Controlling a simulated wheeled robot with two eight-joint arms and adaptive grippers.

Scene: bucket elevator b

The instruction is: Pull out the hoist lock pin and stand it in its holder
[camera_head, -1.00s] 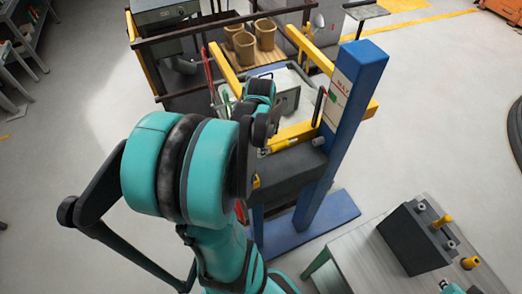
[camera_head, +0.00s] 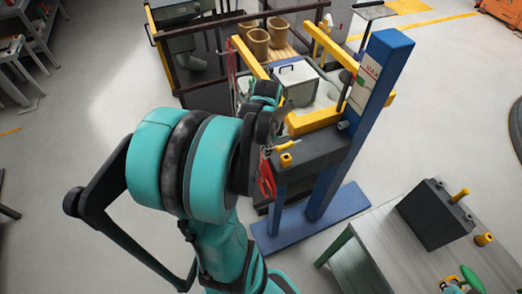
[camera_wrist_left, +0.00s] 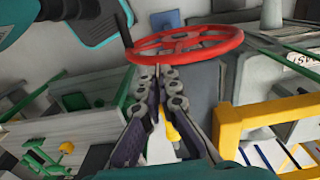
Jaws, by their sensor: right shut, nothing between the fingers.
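My left gripper (camera_head: 272,128) is beside the hoist's dark block (camera_head: 315,148), partly hidden by my own arm. In the left wrist view its two jointed fingers (camera_wrist_left: 160,82) come close together at the tips. A small yellow piece (camera_wrist_left: 171,130) shows between or behind them; whether they touch it is unclear. In the head view a slim yellow handle (camera_head: 288,143) lies near the gripper, possibly the lock pin. A yellow knob (camera_head: 286,160) sits on the block's near side. I cannot identify the pin holder with certainty. My right gripper is not seen.
The blue hoist post (camera_head: 362,125) and yellow beams (camera_head: 313,120) stand close to the gripper. A red handwheel (camera_wrist_left: 185,43) lies just beyond the fingertips. A bench (camera_head: 365,262) at right carries a dark box (camera_head: 430,215) and yellow pegs (camera_head: 461,194). Buckets (camera_head: 256,43) stand behind.

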